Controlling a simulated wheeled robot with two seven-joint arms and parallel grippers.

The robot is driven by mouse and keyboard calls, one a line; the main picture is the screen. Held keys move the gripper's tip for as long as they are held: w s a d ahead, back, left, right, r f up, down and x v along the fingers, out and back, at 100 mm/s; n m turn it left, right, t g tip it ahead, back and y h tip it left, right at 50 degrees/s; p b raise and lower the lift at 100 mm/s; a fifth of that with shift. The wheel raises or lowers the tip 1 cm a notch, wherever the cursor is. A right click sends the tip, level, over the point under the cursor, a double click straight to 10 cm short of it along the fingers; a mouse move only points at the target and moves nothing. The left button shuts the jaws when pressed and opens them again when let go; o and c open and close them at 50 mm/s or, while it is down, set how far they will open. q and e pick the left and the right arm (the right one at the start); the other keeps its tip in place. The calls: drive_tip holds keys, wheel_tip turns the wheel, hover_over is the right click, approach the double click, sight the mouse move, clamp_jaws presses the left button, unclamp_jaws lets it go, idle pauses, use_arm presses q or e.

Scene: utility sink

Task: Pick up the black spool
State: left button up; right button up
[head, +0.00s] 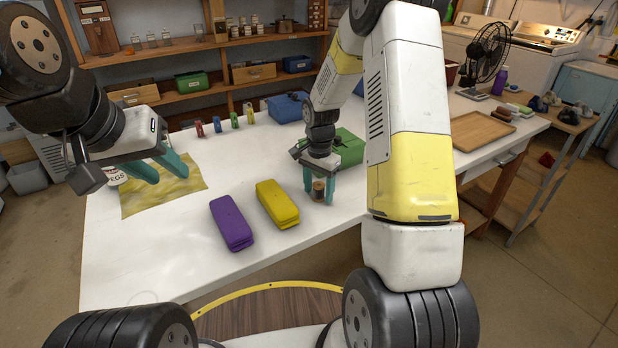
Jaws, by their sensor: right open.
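A small dark spool with a brownish part (318,190) stands on the white table, near its front edge. My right gripper (319,192) points down over it, with one teal finger on each side. The fingers are open around the spool; I cannot tell whether either touches it. My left gripper (164,173) is over the left of the table, above a yellow-green cloth, with its teal fingers apart and nothing visible between them.
A yellow case (277,204) and a purple case (231,223) lie left of the spool. A green box (347,147) and a blue box (288,107) stand behind. The yellow-green cloth (187,190) lies at left, a wooden tray (480,133) at right. The white table's (140,260) front left is clear.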

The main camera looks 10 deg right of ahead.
clamp_jaws()
drive_tip(key=shift+r, duration=0.15)
